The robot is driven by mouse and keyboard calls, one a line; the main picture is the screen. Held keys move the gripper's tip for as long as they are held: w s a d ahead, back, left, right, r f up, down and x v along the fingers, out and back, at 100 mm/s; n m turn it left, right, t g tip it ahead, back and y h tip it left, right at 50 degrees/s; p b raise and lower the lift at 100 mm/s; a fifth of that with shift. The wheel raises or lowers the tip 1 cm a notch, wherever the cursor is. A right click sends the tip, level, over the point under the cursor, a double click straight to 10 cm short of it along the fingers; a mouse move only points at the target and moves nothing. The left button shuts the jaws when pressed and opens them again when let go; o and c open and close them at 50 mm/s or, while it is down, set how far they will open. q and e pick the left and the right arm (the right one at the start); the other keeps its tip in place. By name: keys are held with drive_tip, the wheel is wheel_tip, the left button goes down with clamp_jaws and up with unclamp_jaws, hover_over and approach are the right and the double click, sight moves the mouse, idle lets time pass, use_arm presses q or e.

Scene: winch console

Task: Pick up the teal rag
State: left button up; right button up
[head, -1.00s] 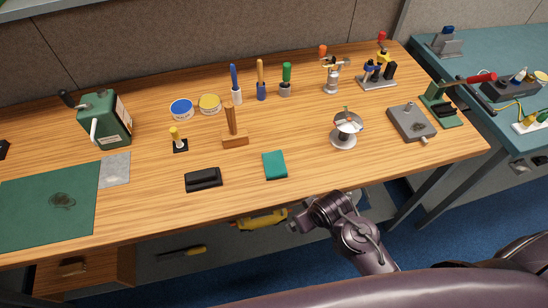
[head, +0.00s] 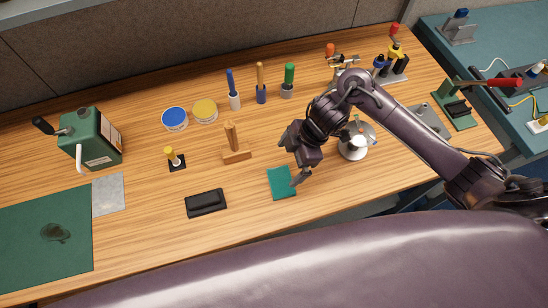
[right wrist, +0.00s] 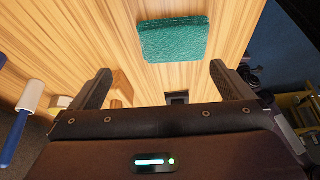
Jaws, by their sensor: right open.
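The teal rag (head: 281,184) lies flat and folded on the wooden workbench, near its front edge. My left gripper is not in view.
A black case (head: 206,202) lies left of the rag, and a wooden-handled brush (head: 235,150) stands behind it. Bare wood (head: 245,225) surrounds the rag's front left.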

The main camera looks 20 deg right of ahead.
sight(282, 180)
drive_tip(key=shift+d+f, duration=0.15)
drive_tip(key=shift+f, duration=0.05)
drive_tip(key=s+f, duration=0.1)
drive_tip(key=s+a+f, duration=0.1)
drive_tip(key=shift+s+a+f, duration=0.25)
drive_tip(key=shift+s, duration=0.1)
drive_tip(key=f, duration=0.2)
drive_tip(key=shift+w+a+f+p, duration=0.35)
drive_tip(key=shift+p, duration=0.05)
drive_tip(key=shift+w+a+f, duration=0.15)
drive_tip(key=shift+a+f, duration=0.05)
drive_tip(key=shift+f, duration=0.4)
drive_tip(key=c, duration=0.8)
drive_tip(key=shift+r, duration=0.65)
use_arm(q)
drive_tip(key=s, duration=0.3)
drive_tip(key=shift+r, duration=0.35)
use_arm(e)
wheel_tip(282, 180, up, 19)
